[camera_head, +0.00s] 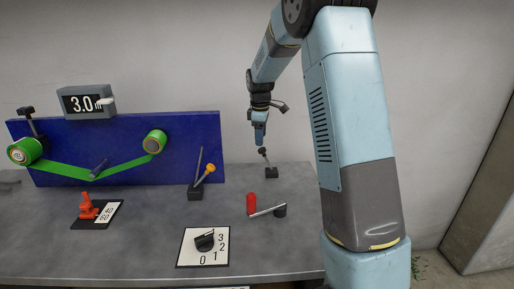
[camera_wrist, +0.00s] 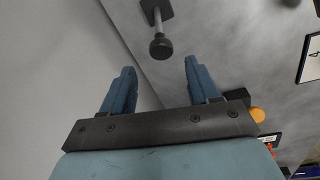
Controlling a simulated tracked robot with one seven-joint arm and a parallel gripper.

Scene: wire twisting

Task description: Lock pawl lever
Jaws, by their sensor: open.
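A small lever with a black knob (camera_head: 262,151) stands on a black base near the right end of the table; it looks like the pawl lever. Its shaft leans slightly left in the head view. My gripper (camera_head: 259,138) points down just above the knob, apart from it. In the wrist view my gripper (camera_wrist: 160,66) is open and empty. The black knob (camera_wrist: 161,47) shows ahead of the gap between the blue fingers, with its metal shaft and base behind it.
A crank with a red handle (camera_head: 251,204) is in front of the lever. A yellow-knobbed lever (camera_head: 210,168) stands left, before a blue panel (camera_head: 190,150) carrying a green belt. A dial plate (camera_head: 188,250), an orange device (camera_head: 88,207) and a wall (camera_head: 200,50) are also in view.

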